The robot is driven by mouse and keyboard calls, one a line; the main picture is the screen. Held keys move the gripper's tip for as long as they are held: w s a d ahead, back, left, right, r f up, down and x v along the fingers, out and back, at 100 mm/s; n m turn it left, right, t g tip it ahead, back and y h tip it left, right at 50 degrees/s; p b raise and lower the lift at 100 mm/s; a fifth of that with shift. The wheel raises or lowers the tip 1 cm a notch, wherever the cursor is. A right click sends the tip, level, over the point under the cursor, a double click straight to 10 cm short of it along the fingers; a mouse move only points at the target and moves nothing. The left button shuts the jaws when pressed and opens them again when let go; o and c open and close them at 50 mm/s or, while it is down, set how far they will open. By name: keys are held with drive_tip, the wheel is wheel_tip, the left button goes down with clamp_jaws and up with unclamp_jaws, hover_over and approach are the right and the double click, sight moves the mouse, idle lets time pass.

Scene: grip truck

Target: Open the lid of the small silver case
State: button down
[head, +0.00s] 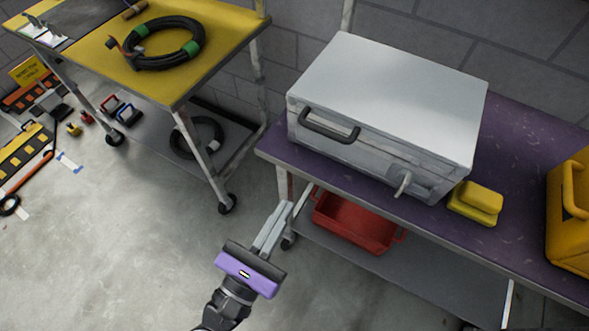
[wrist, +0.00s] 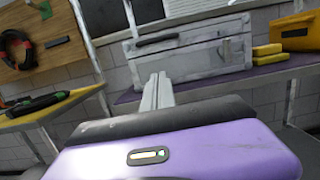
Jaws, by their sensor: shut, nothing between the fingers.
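The small silver case (head: 385,105) sits on the purple-topped table at the right, with its lid closed. A dark handle (head: 329,126) is on its front face, and a light latch or lever (head: 402,184) hangs lower on the front toward the right. The case also shows in the wrist view (wrist: 200,55), ahead of the fingers. My gripper (head: 283,210) is shut and empty. It is in front of the table, apart from the case, toward the lower left of it. In the wrist view the fingers (wrist: 157,82) are together and point toward the case front.
Yellow sponge-like blocks (head: 476,203) lie right of the case, with a yellow container (head: 570,205) farther right. A red bin (head: 355,222) is on the lower shelf. A yellow-topped cart (head: 205,50) with a coiled cable (head: 163,43) stands at left. The floor between is clear.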

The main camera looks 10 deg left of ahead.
drive_tip(key=r+p+x, duration=0.3)
drive_tip(key=p+x, duration=0.1)
drive_tip(key=x, duration=0.8)
drive_tip(key=shift+s, duration=0.15)
drive_tip(key=shift+a+r, duration=0.1)
